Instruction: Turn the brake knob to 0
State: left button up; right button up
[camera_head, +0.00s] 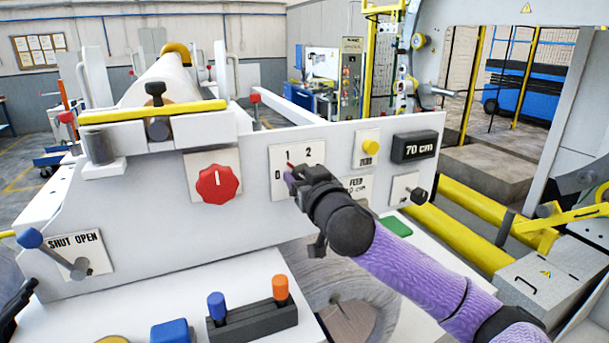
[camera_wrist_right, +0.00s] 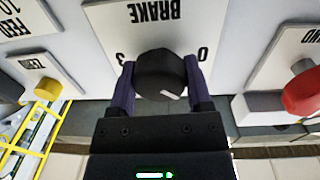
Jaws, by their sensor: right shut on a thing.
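The brake knob is a round black knob (camera_wrist_right: 160,75) with a white pointer line, between my right gripper's two purple fingers (camera_wrist_right: 160,88) in the wrist view. That view is upside down, with BRAKE above, 3 at left and 0 at right. The white line points down and slightly right, away from the 0. My gripper hides the 1 and 2 there. In the head view my right gripper (camera_head: 297,180) covers the knob on its white plate (camera_head: 263,160), where 0, 1 and 2 show. At the left edge, a dark part of my left gripper (camera_head: 16,305) shows; its jaws are unclear.
A red knob (camera_head: 217,184) sits left of the brake plate. A yellow button (camera_head: 370,147), a 70 cm display (camera_head: 414,146) and a small black switch (camera_head: 418,195) are to its right. Blue (camera_head: 216,304) and orange (camera_head: 280,287) levers stand below on the bench.

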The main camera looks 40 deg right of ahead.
jog(key=n+p, duration=0.1)
jog(key=n, duration=0.3)
jog(key=shift+n, duration=0.3)
jog(key=shift+n+p, duration=0.7)
jog(key=shift+n, duration=1.3)
jog(key=o, duration=1.3)
